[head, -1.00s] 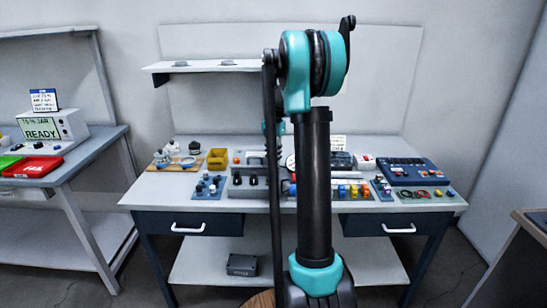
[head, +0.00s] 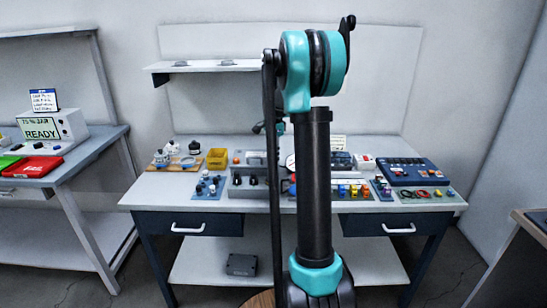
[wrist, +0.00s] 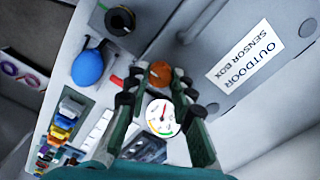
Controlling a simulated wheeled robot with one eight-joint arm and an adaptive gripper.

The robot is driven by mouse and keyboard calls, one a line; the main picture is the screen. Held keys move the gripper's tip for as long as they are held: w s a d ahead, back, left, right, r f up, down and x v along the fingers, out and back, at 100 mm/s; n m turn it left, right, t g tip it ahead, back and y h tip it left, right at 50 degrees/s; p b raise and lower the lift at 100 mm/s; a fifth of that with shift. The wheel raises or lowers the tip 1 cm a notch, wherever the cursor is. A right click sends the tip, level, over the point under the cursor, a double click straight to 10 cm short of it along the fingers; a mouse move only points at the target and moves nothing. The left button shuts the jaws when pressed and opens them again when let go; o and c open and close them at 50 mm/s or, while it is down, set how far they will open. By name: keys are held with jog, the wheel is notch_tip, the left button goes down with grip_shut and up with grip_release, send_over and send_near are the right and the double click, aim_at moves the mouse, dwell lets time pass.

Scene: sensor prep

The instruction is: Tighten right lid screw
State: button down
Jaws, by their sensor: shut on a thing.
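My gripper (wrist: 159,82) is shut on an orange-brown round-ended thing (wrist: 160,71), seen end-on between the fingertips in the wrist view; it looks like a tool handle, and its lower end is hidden. The grey sensor box (wrist: 190,45) with a white "OUTDOOR SENSOR BOX" label (wrist: 244,62) lies beyond and to the right of the fingers. A round grey screw head (wrist: 307,28) shows near the label; I cannot tell whether it is the right lid screw. In the head view my gripper (head: 268,128) is a small shape above the bench, partly behind my arm.
A white dial (wrist: 162,116) shows between the fingers. A blue bulb (wrist: 87,67), a black round part (wrist: 120,20) and several coloured parts (wrist: 62,128) lie left. The bench (head: 160,196) also carries a yellow bin (head: 217,158) and a blue tray (head: 408,180).

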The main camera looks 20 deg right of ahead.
dwell(0.4)
jog(key=c, duration=1.3)
grip_release()
notch_tip(320, 180, up, 12)
jog(key=s+a+f+n+t, duration=0.1)
jog(key=s+a+f+n, duration=0.2)
jog(key=s, duration=0.8)
jog(key=s+a+f+n+t, duration=0.1)
jog(key=s+a+f+n, duration=0.3)
jog(key=s+f+n, duration=0.4)
jog(key=s+a+f+n+t, duration=0.2)
jog(key=s+f+n, duration=0.3)
jog(key=s+f, duration=0.6)
jog(key=s+a, duration=0.1)
jog(key=s, duration=0.1)
jog(key=shift+s+a, duration=0.15)
jog(key=shift+s, duration=0.25)
